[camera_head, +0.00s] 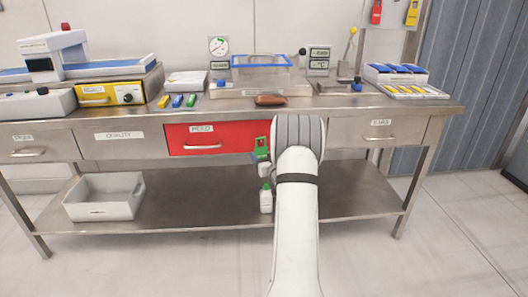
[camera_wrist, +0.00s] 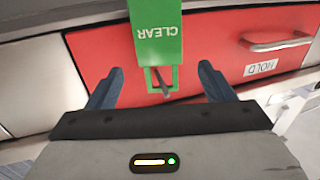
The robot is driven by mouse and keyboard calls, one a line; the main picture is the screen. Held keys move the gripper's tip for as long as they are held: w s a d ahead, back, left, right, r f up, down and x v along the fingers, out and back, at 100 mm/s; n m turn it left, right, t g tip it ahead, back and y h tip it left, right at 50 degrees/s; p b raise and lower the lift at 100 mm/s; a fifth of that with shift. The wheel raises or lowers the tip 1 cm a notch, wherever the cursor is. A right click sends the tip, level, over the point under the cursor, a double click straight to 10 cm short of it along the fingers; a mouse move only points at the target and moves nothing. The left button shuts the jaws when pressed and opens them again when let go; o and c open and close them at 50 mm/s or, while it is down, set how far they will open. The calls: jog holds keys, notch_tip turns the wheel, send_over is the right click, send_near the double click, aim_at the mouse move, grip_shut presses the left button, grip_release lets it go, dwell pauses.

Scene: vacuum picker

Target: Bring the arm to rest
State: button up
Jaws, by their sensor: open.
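My gripper (camera_wrist: 159,70) is open in the wrist view, its two blue-grey fingers apart. A green tag reading CLEAR (camera_wrist: 155,30) shows upside down just beyond and between the fingertips. Its narrow end has a slot or loop with a small dark peg at it; I cannot tell whether a finger touches it. Behind it is the red HOLD drawer (camera_wrist: 232,45). In the head view my white arm (camera_head: 297,215) reaches up in front of the bench, and the green tag (camera_head: 262,147) shows at its left. The gripper is mostly hidden there behind the arm.
The steel bench (camera_head: 345,104) carries instruments, a blue-rimmed tray (camera_head: 262,61) and a brown-handled object (camera_head: 270,100). A grey bin (camera_head: 105,197) and a white bottle (camera_head: 266,200) stand on the lower shelf. The floor in front is clear.

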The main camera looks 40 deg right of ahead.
jog(key=shift+v, duration=2.25)
jog(key=s+a+r+n+g+y+p, duration=0.1)
jog(key=s+a+r+g+p, duration=0.15)
jog(key=a+r+p, duration=0.5)
jog(key=s+a+r+g+p, duration=0.1)
jog(key=a+r+g+p, duration=0.3)
jog(key=a+r, duration=0.7)
jog(key=s+a+r+n+g+y+p, duration=0.1)
jog(key=s+a+r+g+p, duration=0.3)
jog(key=s+a, duration=0.6)
jog(key=s+a+r+n+g+y+p, duration=0.1)
jog(key=s+a+r+g+y+p, duration=0.2)
jog(key=s+a+r+p, duration=0.3)
jog(key=s+a+r+g, duration=0.1)
jog(key=s+a, duration=0.4)
jog(key=s, duration=0.7)
jog(key=shift+s+r, duration=0.2)
jog(key=shift+s, duration=0.05)
